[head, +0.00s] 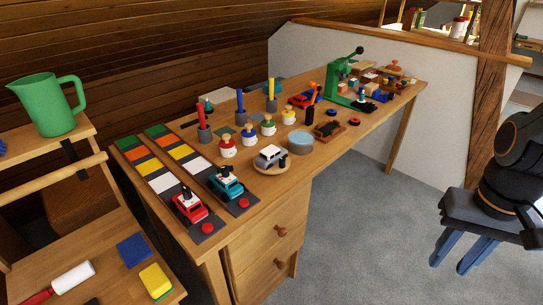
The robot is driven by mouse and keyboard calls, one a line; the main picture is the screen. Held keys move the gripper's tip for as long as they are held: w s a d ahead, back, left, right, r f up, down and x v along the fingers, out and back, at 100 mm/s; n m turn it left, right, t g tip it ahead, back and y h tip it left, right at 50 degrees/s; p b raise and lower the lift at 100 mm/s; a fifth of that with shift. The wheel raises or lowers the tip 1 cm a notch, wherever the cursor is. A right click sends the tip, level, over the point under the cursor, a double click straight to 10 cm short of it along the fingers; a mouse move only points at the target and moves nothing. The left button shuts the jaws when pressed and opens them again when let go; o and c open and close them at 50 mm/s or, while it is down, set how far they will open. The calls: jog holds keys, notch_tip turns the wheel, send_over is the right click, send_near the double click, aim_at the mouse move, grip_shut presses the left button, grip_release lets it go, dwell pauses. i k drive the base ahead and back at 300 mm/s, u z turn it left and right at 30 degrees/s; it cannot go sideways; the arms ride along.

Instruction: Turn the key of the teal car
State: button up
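The teal car (227,187) stands on the near end of the right-hand coloured strip on the wooden workbench. A small dark piece sticks up from its top; I cannot tell whether it is the key. A red car (189,207) stands beside it to the left, on the other strip, also with a dark piece on top. My gripper (449,266) is at the right of the head view, over the grey floor and well away from the bench. Its two blue fingers are apart, with nothing between them.
A silver car (270,156) on a round wooden base and several pegs and figures stand behind the teal car. Red buttons (243,203) sit at the strips' near ends. A green press (346,82) stands farther back. A green jug (50,104) is at left. Floor right of the bench is clear.

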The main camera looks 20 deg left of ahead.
aim_at(225, 171)
jog(key=z, duration=1.65)
jog(key=k, duration=0.8)
jog(key=u, duration=1.65)
